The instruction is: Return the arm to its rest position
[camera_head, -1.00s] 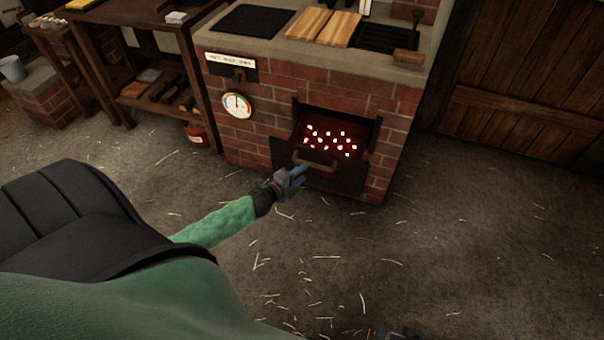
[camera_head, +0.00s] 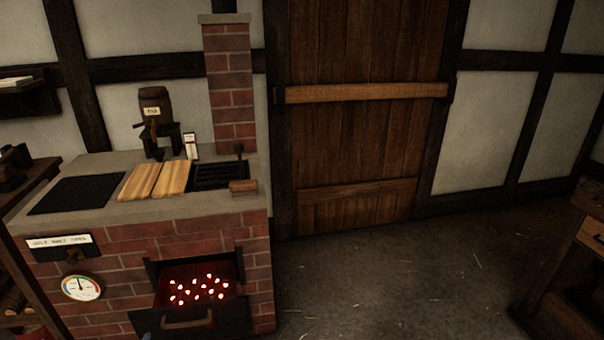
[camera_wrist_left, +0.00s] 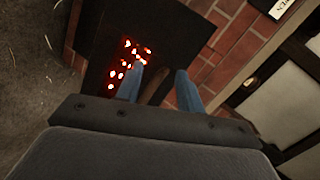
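The brick furnace (camera_head: 120,236) stands at left in the head view, with red-hot embers (camera_head: 200,290) glowing in its open firebox. Its dark door (camera_head: 232,320) is lowered at the front and carries a brown handle (camera_head: 187,323). Only a small blue bit of my left gripper (camera_head: 147,336) shows at the bottom edge. In the left wrist view my left gripper (camera_wrist_left: 160,88) has its two blue fingers apart. The brown handle (camera_wrist_left: 153,88) shows between them, with no clear contact. The embers (camera_wrist_left: 128,62) are beyond. My right gripper is out of view.
Wooden boards (camera_head: 155,181), a dark plate (camera_head: 72,195) and a grate (camera_head: 217,176) lie on the furnace top. A small barrel (camera_head: 156,105) stands behind. A wooden door (camera_head: 365,110) is in the back wall. Open floor (camera_head: 410,275) lies right of the furnace, before a table (camera_head: 580,245).

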